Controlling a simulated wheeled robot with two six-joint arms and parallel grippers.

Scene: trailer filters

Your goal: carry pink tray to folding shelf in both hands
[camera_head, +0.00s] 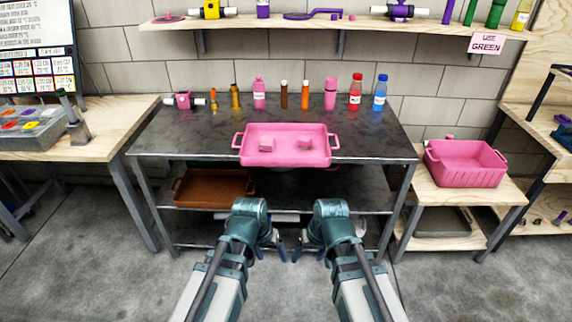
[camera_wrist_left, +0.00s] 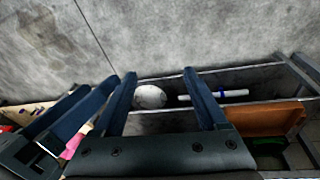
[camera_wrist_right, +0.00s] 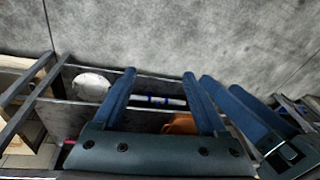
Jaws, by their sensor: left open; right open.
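The pink tray (camera_head: 286,161) sits level at the front edge of the dark-topped table (camera_head: 195,145), with a loop handle at its left and right ends. I cannot tell for sure which shelf is the folding one; a low wooden stand (camera_head: 428,187) is at the right.
A deeper pink bin (camera_head: 466,172) stands on the low wooden stand. Several bottles, including a blue one (camera_head: 380,94), line the table's back. A brown tray (camera_head: 212,188) lies on the shelf below. A wall shelf (camera_head: 350,23) hangs above. The floor in front is clear.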

